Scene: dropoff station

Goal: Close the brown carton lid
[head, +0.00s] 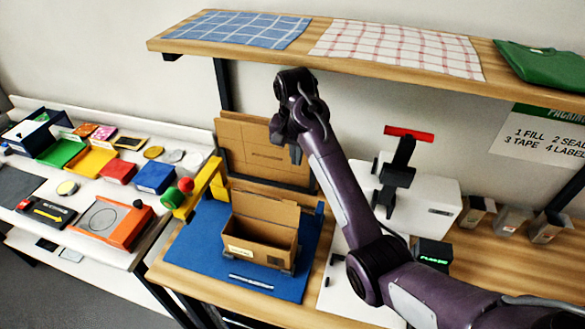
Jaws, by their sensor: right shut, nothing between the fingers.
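The brown carton (258,252) stands on a blue mat (197,247) on the wooden bench, with a pale label on its front. Its lid (266,207) stands up at the back edge, so the carton is open and its inside shows. My right arm comes in from the right and bends down at the top. My right gripper (296,154) is small in the picture, shut and empty, above and behind the carton in the picture and apart from the lid. My left gripper is not in view.
Flat cardboard sheets (245,150) stand behind the carton. A yellow tape holder (203,188) is left of it, and a white machine (425,205) is to the right, partly behind my arm. A shelf (490,85) with folded cloths runs above.

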